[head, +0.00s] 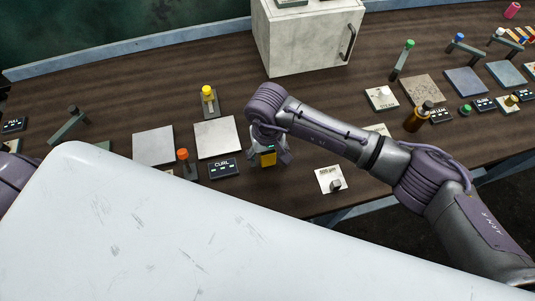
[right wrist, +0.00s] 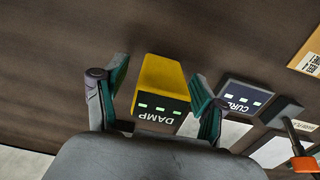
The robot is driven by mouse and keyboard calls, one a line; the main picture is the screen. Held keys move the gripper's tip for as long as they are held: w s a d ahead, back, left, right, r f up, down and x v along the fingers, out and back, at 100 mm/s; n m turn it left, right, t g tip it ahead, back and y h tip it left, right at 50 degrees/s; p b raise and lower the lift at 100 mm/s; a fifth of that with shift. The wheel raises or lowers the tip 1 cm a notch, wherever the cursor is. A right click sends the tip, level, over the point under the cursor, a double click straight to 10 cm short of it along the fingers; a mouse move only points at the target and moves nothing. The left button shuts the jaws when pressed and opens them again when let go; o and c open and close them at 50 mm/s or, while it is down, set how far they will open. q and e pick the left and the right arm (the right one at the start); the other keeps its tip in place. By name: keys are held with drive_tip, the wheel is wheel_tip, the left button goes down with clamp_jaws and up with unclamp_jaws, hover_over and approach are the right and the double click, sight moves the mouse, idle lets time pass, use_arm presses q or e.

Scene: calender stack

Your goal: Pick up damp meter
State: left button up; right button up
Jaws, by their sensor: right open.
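The damp meter is a small yellow block with a dark face reading DAMP and green lights. It stands on the dark wooden table in the head view (head: 268,160), partly covered by my right gripper (head: 270,150). In the right wrist view the damp meter (right wrist: 162,82) lies between the two open green-padded fingers of my right gripper (right wrist: 158,84). A gap shows on the left side; on the right the finger is close, and contact cannot be told. My left gripper is not in view; only a purple arm part shows at the left edge.
A dark CURL meter (head: 224,168) stands just left, also seen in the wrist view (right wrist: 240,98). An orange-topped stand (head: 184,160) and grey plates (head: 217,137) lie further left. A white cabinet (head: 300,42) stands behind. A card with a small weight (head: 331,180) lies right.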

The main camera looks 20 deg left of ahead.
drive_tip(key=shift+r, duration=0.1)
clamp_jaws()
